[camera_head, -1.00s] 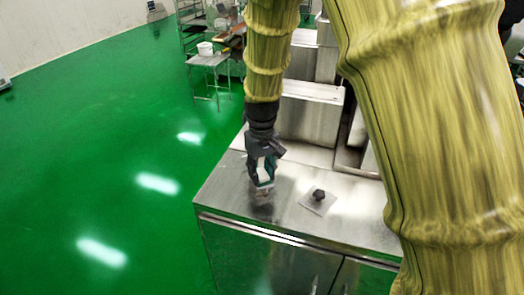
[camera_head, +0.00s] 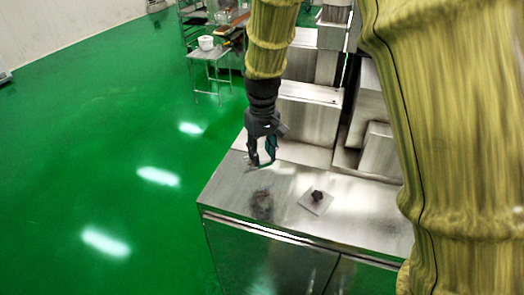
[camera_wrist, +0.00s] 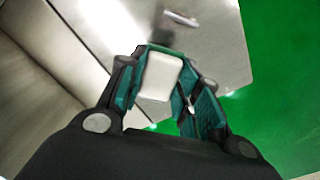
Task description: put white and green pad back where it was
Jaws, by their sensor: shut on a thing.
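My gripper (camera_head: 262,154) is above the left part of the steel machine top (camera_head: 232,183). In the wrist view my gripper (camera_wrist: 165,90) is shut on the white and green pad (camera_wrist: 161,76). The pad's white face shows between the dark and green fingers, with green along its edge. In the head view the pad is mostly hidden by the fingers. The pad appears tilted and held clear of the steel top.
A small plate with a dark knob (camera_head: 317,196) lies on the steel top, right of my gripper. Steel housings (camera_head: 306,115) rise behind. A small light item (camera_wrist: 180,19) lies on the surface in the wrist view. Green floor is open to the left.

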